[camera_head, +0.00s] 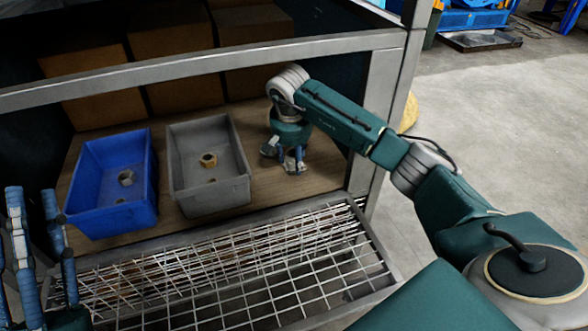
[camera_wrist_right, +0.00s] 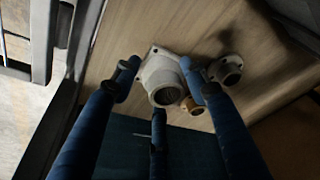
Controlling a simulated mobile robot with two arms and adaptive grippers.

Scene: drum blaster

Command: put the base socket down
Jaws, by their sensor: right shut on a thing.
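The base socket (camera_wrist_right: 160,76), a pale grey round socket on a square flange, sits between the blue fingers of my right gripper (camera_wrist_right: 162,82) in the right wrist view. In the head view my right gripper (camera_head: 290,163) points down at the wooden shelf (camera_head: 315,180), right of the grey bin, and its fingers mostly hide the socket. The gripper is shut on the socket. The socket is at or just above the shelf; I cannot tell if it touches. My left gripper (camera_head: 38,225) is open and empty at the lower left, its fingers pointing up.
A blue bin (camera_head: 85,213) and a grey bin (camera_head: 222,200) stand on the shelf, each with a nut-like part inside. A grey flanged part (camera_wrist_right: 226,69) and a brass piece (camera_wrist_right: 193,105) lie close to the socket. A wire rack (camera_head: 250,262) is in front; a metal beam (camera_head: 200,68) crosses above.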

